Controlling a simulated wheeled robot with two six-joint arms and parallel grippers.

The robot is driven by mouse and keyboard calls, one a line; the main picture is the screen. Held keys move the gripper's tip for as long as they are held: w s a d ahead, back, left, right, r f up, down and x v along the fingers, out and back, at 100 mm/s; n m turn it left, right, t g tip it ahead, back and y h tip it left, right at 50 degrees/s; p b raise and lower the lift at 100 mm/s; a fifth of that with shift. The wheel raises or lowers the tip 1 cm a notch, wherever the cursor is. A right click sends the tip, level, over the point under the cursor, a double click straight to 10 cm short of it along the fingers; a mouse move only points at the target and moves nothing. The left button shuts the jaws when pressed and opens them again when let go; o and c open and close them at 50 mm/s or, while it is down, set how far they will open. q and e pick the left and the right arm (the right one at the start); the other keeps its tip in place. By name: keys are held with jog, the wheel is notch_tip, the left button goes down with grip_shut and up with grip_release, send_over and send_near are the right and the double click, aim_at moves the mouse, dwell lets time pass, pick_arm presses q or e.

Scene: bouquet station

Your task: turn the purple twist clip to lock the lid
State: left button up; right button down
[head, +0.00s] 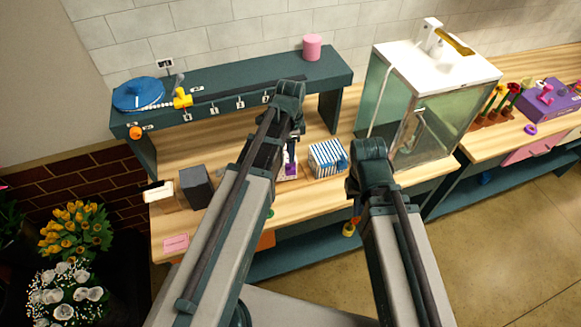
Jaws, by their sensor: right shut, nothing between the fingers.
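A small purple piece (291,169) with a white part sits on the wooden bench, just right of my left arm and partly hidden by it. It is too small to tell whether it is the twist clip or how it is turned. My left gripper (292,148) is above that piece, mostly hidden by my own arm, and its fingers cannot be made out. My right gripper (356,212) hangs low by the bench's front edge, largely behind my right arm. It is shut and empty, apart from the purple piece.
A blue-and-white striped box (327,158) stands just right of the purple piece. A dark grey block (196,187) stands to the left. A glass-sided cabinet (432,100) stands at the right. A teal shelf (225,88) spans the back. A purple box (548,103) is far right.

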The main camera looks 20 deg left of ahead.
aim_at(290, 165)
pick_arm(q)
notch_tip(290, 165, down, 5)
jog(key=b, duration=0.3)
jog(key=shift+r, duration=0.15)
jog(key=shift+r, duration=0.1)
grip_shut()
